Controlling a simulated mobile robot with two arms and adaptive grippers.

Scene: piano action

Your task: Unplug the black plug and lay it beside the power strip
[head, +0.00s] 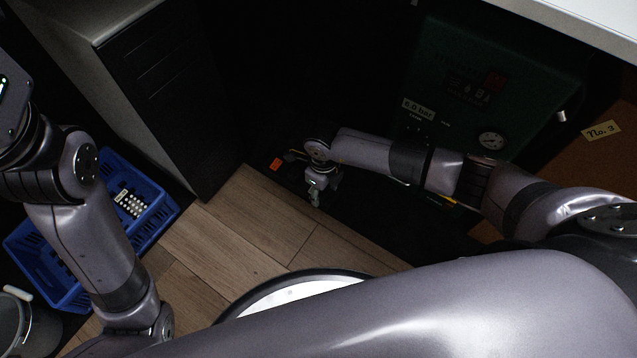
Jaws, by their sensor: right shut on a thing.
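My right gripper (315,196) reaches down into the dark recess under the white top, just beyond the edge of the wooden floor. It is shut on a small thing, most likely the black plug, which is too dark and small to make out. I cannot tell whether the plug is in a socket or clear of it. The power strip cannot be made out in the shadow around the gripper. My left arm stands at the left of the head view, and its gripper is out of the picture.
A blue crate (166,214) stands on the floor at the left, by a dark cabinet (165,85). A green machine (530,75) with a gauge (491,141) stands behind my right arm. An orange tag (276,164) lies left of the gripper.

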